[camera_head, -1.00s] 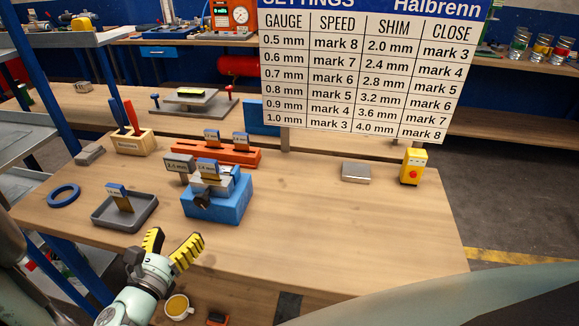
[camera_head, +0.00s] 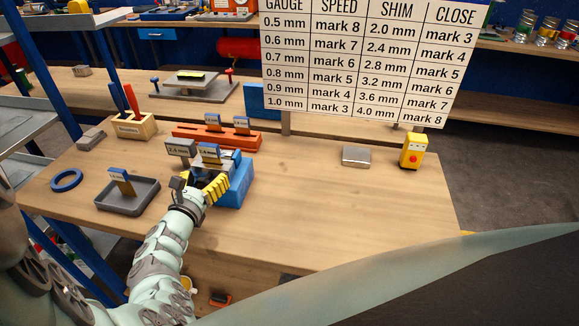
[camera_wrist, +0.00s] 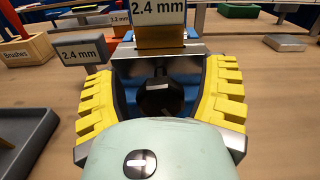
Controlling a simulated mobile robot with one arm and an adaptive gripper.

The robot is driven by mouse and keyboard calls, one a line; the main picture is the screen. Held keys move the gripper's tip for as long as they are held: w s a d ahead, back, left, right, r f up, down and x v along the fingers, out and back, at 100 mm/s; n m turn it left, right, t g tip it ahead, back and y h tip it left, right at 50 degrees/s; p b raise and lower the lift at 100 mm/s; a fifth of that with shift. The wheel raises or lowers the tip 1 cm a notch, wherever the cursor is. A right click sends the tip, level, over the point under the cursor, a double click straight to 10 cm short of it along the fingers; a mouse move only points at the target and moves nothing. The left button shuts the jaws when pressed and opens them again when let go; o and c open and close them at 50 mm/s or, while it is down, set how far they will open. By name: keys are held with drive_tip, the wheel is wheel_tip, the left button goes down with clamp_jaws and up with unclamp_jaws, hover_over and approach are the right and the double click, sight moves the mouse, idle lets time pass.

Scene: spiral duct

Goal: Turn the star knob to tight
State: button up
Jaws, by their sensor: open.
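The black star knob (camera_wrist: 160,98) is on the near face of the blue fixture (camera_head: 240,184), seen in the wrist view between my fingers. It has a small pale mark on it; its lower part is hidden by my gripper. In the head view my arm hides it. My gripper (camera_wrist: 160,105) is open, with one yellow ribbed finger on each side of the knob; I cannot tell whether they touch it. It also shows in the head view (camera_head: 205,187) at the fixture's front. A shim marked 2.4 mm (camera_wrist: 158,12) stands in the fixture above the knob.
A sign marked 2.4 mm (camera_wrist: 84,53) stands just left of the fixture. A grey tray (camera_head: 128,200) with a shim lies further left, near a blue ring (camera_head: 67,180). An orange rack (camera_head: 217,138) is behind. The table's right side is mostly clear, with a yellow button box (camera_head: 413,151).

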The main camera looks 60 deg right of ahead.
drive_tip(key=shift+d, duration=0.1)
drive_tip(key=shift+c, duration=0.4)
drive_tip(key=c, duration=0.9)
drive_tip(key=shift+r, duration=0.1)
clamp_jaws()
drive_tip(key=shift+d+r, duration=0.1)
